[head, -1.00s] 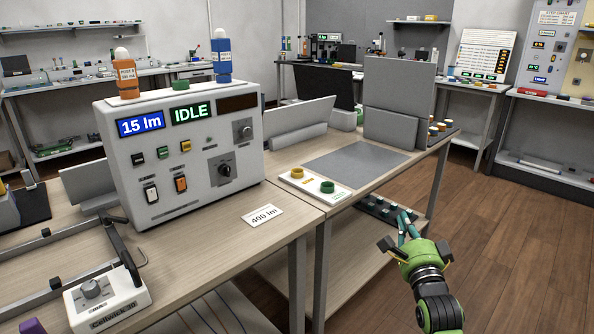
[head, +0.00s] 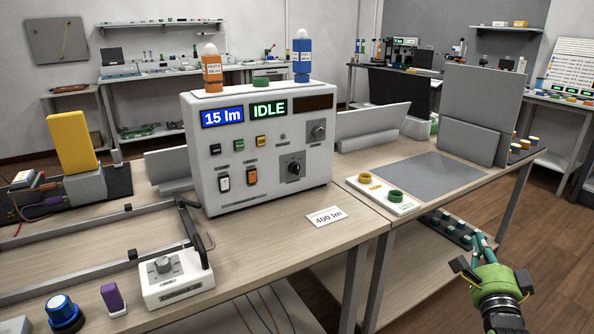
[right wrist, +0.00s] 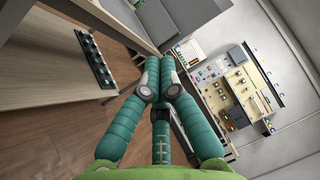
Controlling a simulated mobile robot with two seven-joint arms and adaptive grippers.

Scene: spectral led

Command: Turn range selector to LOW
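A white instrument box (head: 205,170) stands on the near bench with displays reading "15 lm" and "IDLE". Its front has two dark dials, one at upper right (head: 318,130) and a larger one below on a grey plate (head: 294,167). A small white control box (head: 178,288) with a grey knob (head: 163,265) sits at the bench's front. Labels by the knobs are too small to read, so I cannot tell which is the range selector. My right gripper (head: 479,244) is at lower right, away from the box, its fingers together and empty; it also shows in the right wrist view (right wrist: 161,72). My left gripper is out of view.
Orange (head: 212,73) and blue (head: 303,60) posts stand on the instrument. A "400 lm" card (head: 326,217) lies before it. A white pad with yellow and green rings (head: 384,195) lies on the right bench. Floor space is open at right.

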